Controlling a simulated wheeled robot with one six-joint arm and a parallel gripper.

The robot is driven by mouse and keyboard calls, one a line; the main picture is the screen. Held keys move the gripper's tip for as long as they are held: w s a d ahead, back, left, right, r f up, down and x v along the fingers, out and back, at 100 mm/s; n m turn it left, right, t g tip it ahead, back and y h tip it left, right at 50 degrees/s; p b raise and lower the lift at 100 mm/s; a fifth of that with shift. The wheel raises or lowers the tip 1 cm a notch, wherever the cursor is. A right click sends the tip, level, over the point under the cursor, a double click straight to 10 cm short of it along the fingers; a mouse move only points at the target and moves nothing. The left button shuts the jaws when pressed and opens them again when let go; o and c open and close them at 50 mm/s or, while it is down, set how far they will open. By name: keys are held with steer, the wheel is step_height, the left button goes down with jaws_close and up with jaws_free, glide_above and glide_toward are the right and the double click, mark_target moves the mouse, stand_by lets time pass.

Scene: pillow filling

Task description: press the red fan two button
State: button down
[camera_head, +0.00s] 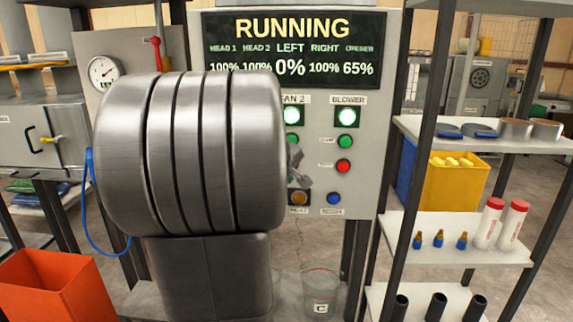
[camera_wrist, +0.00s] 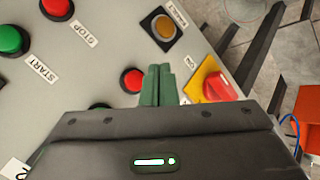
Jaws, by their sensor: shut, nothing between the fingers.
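The red fan two button (camera_wrist: 133,80) shows in the wrist view, just left of my fingers, round and raised on the grey panel (camera_head: 376,60). In the head view it is hidden behind my arm and gripper. My gripper (camera_wrist: 158,72) is shut and empty, its green fingertips together beside the red button. I cannot tell the gap between fingertips and panel. In the head view my gripper (camera_head: 299,178) is at the panel below the FAN 2 label. The fan two light (camera_head: 291,115) is lit green, with a green button (camera_head: 292,140) below it.
An orange button (camera_wrist: 162,25) and a red knob on a yellow plate (camera_wrist: 218,86) are near my fingers. The blower column has a green start button (camera_head: 344,141) and red stop button (camera_head: 344,166). A blue button (camera_head: 334,198) is below. The display (camera_head: 292,50) reads RUNNING.

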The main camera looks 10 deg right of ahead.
steer(key=shift+w+d+p, duration=0.15)
steer(key=shift+w+d, duration=0.05)
steer(key=shift+w, duration=0.5)
steer(key=shift+w+d+p, duration=0.2)
steer(key=shift+w+d, duration=0.05)
steer(key=shift+w, duration=0.5)
steer(key=shift+w+d+p, duration=0.15)
steer(key=shift+w+d, duration=0.05)
steer(key=shift+w, duration=0.5)
steer(key=shift+w, duration=0.15)
steer(key=shift+w+d, duration=0.15)
steer(key=shift+w, duration=0.15)
steer(key=shift+w+d+p, duration=0.1)
steer(key=shift+w+p, duration=0.25)
steer(key=shift+w, duration=0.1)
stand_by(1.0)
steer(key=shift+s+a+b, duration=0.25)
steer(key=shift+s+b, duration=0.15)
steer(key=shift+s, duration=0.5)
